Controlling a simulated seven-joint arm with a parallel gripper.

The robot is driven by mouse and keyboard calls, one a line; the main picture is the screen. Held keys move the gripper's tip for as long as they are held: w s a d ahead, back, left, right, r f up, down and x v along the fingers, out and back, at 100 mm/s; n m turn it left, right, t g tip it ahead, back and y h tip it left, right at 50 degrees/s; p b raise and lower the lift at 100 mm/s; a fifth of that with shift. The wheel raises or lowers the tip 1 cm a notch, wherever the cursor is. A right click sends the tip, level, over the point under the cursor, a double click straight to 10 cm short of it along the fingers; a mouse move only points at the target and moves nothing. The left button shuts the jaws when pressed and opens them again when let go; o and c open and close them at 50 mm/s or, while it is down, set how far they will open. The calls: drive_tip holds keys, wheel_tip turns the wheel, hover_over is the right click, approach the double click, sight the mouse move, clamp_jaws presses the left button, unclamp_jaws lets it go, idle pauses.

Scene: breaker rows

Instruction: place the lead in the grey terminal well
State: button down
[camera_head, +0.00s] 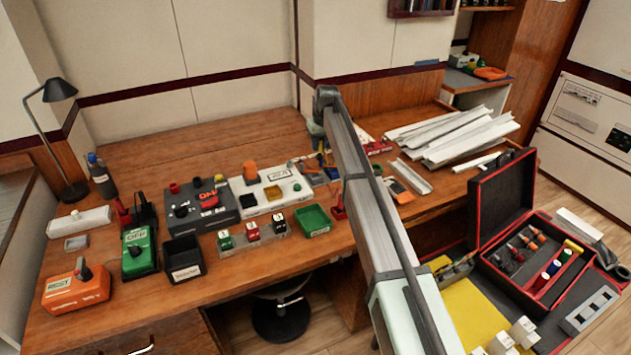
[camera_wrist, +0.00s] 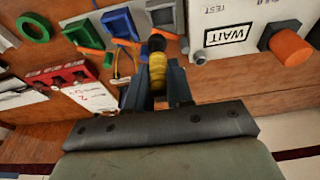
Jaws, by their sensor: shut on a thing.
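In the wrist view my gripper (camera_wrist: 157,88) is shut on a lead (camera_wrist: 158,66) with a yellow ribbed body and a dark end. The dark end points toward the square frames at the top of the picture. A light grey square frame (camera_wrist: 163,15) lies just beyond it, partly cut off by the picture edge. A blue-edged frame (camera_wrist: 122,26) and a green frame (camera_wrist: 86,35) stand to its left. I cannot tell for sure which frame is the grey terminal well, or whether the lead touches one. In the head view my arm hides most of this area.
The white unit marked WAIT (camera_wrist: 228,33) with an orange knob (camera_wrist: 290,45) is close on the right. A red block with a white card (camera_wrist: 82,84) and a green ring (camera_wrist: 33,27) are left. In the head view, white trunking (camera_head: 455,135) lies at the bench's right.

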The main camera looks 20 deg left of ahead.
drive_tip(key=shift+s+f+x, duration=0.1)
drive_tip(key=shift+s+x, duration=0.25)
drive_tip(key=shift+x, duration=1.3)
drive_tip(key=shift+s+f+x, duration=0.1)
drive_tip(key=shift+s+x, duration=0.25)
drive_tip(key=shift+x, duration=1.3)
drive_tip(key=shift+s+f+x, duration=0.1)
drive_tip(key=shift+s+x, duration=0.2)
drive_tip(key=shift+x, duration=1.3)
drive_tip(key=shift+d+f, duration=0.1)
drive_tip(key=c, duration=1)
unclamp_jaws()
drive_tip(key=shift+w, duration=0.1)
drive_tip(key=v, duration=1.2)
drive_tip(key=shift+w, duration=0.1)
